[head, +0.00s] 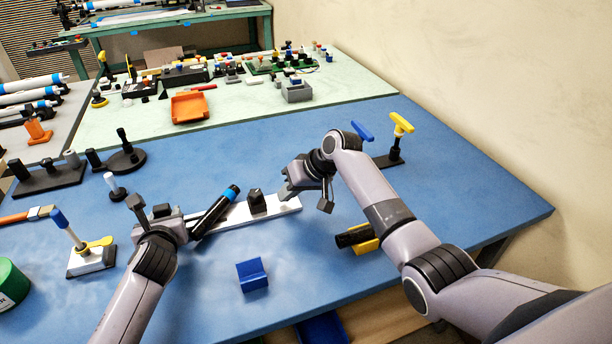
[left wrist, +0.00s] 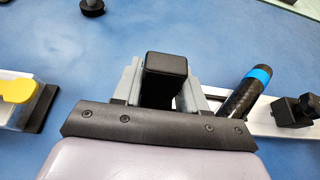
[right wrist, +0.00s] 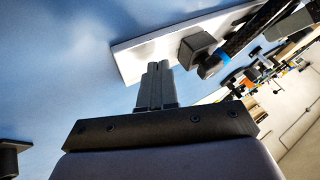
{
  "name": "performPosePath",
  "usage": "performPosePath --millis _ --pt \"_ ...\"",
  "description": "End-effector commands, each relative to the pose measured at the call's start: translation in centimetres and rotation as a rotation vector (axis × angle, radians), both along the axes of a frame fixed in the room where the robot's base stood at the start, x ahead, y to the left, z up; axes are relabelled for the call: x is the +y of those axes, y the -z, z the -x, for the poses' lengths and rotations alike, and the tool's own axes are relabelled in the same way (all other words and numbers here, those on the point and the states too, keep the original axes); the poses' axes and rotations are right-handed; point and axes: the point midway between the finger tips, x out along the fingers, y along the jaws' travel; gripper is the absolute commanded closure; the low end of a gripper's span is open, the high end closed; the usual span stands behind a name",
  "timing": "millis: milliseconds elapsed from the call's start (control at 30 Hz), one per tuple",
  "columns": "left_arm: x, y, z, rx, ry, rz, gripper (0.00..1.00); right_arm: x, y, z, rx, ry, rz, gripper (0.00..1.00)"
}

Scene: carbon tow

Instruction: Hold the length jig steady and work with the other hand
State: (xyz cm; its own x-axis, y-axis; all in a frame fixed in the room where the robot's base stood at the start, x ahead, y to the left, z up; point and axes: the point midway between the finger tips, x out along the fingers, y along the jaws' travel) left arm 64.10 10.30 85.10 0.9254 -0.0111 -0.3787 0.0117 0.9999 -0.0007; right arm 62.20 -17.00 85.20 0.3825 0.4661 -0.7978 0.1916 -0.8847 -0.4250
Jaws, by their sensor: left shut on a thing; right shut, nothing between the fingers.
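The length jig (head: 287,204) is a white bar on the blue table with black blocks along it. My left gripper (head: 165,212) is shut on the black end block (left wrist: 166,68) at its left end. A black tube with a blue band (head: 214,212) lies slanted at the bar, its lower end near my left gripper; it also shows in the left wrist view (left wrist: 245,95). Another black block (head: 257,203) stands mid-bar. My right gripper (head: 287,190) is shut and empty, above the bar's right end. In the right wrist view, its closed fingers (right wrist: 157,85) point toward the white bar (right wrist: 150,52).
A blue block (head: 252,274) lies in front of the jig. A black tube in a yellow holder (head: 365,242) is under my right arm. A stand with blue and yellow handles (head: 395,150) is behind. A white block with a yellow lever (head: 92,258) stands left.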

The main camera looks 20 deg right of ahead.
Motion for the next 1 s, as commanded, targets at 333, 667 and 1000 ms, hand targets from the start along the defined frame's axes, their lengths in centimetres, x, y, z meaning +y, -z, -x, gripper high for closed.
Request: performPosePath --millis 333,667,1000 --pt "0.1 0.9 0.3 0.018 -0.002 -0.002 0.87 -3.5 -4.0 1.9 -0.004 0.001 0.002 1.00" --pt "0.1 0.9 0.3 0.018 -0.003 -0.003 0.87 -5.5 -7.5 3.7 -0.001 0.001 0.001 1.00" --pt "0.1 0.9 0.3 0.018 -0.003 -0.003 0.87 -5.8 -7.9 3.9 0.001 0.000 0.000 1.00"
